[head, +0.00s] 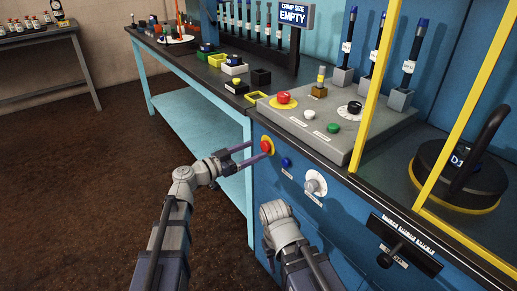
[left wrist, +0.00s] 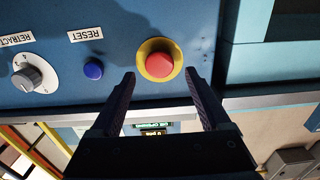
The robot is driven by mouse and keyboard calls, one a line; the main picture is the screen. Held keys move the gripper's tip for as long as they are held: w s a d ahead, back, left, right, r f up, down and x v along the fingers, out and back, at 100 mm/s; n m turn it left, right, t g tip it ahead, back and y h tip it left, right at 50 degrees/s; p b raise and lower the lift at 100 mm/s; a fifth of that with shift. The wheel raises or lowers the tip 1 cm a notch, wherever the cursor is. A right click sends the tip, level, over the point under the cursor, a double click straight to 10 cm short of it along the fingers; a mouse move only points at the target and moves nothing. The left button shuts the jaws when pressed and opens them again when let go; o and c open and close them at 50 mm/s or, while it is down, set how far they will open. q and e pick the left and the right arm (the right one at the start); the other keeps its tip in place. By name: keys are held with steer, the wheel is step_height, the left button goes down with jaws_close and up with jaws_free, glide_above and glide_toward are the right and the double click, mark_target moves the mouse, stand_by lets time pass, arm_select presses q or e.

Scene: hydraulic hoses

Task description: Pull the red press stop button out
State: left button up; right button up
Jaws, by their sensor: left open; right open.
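A red mushroom button (head: 265,146) on a yellow ring sits on the blue front panel of the press bench. In the left wrist view the red button (left wrist: 160,65) is seen face-on. My left gripper (head: 251,152) is open in front of it. In the left wrist view the two dark fingers lie on either side of the button, with visible gaps; contact does not show. A second red button (head: 283,98) with a yellow base is on the grey console above. My right arm shows at the bottom centre; its fingers are not visible.
A blue reset button (left wrist: 93,70) and a grey rotary knob (head: 315,183) are beside the red button. A black lever (head: 388,258) protrudes at lower right. Yellow guard bars (head: 463,116) stand over the bench. Brown floor (head: 90,150) is open at left.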

mark_target(265, 146)
arm_select(q)
steer(key=shift+x, duration=1.3)
jaws_close()
